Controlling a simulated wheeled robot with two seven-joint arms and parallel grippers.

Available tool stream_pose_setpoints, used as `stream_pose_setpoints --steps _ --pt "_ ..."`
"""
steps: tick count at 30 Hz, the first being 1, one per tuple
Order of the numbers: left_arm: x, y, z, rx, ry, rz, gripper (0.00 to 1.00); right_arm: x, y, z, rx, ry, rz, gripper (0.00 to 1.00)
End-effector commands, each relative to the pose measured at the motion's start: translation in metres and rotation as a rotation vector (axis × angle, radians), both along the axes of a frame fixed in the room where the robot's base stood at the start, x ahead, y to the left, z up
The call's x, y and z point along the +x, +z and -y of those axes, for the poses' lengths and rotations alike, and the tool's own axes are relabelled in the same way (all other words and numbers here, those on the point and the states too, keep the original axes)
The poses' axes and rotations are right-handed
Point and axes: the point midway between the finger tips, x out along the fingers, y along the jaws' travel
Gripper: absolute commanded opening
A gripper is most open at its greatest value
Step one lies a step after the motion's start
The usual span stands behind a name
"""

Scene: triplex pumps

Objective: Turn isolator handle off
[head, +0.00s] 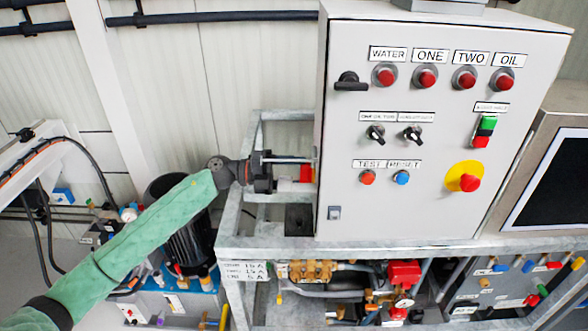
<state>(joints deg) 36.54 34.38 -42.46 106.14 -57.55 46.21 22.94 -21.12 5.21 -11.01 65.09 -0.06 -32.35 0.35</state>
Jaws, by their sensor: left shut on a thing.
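A grey control cabinet (430,215) stands at the centre right. On its left side, low down, a small red part (306,174), which looks like the isolator handle, sticks out; the side face is seen nearly edge-on, so its turn position cannot be told. My left arm, in a green sleeve, reaches in from the lower left. My left gripper (296,168) is at that side and shut on the red handle; its fingers partly hide it. My right gripper is not in view.
The cabinet front has a black lever (350,82), several red lamps, switches and a red emergency stop (469,182) on yellow. A galvanised frame (240,236) carries the cabinet. A black motor (190,245) stands below my left arm. A dark screen (555,185) is at the right.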

Motion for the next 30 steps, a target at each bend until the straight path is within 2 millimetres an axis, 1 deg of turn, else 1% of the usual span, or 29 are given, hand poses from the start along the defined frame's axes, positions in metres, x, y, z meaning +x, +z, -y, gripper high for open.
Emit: stream_pose_setpoints --steps 7,20,21,24,30 --pt "0.0012 0.0014 -0.0008 -0.001 0.003 -0.054 0.37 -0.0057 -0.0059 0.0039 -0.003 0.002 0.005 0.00" --pt "0.0012 0.0008 -0.0006 -0.001 0.003 -0.063 0.37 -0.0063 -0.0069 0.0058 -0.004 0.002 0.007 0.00" --pt "0.0012 0.0008 -0.0006 -0.001 0.003 -0.063 0.64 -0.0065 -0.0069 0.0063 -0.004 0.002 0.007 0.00" --pt "0.0010 0.0004 -0.0005 -0.001 0.002 -0.063 0.82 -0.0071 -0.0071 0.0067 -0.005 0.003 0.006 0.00" --pt "0.0005 0.0001 -0.0002 -0.001 0.001 -0.062 0.82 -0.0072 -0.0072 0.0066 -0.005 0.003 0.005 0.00"
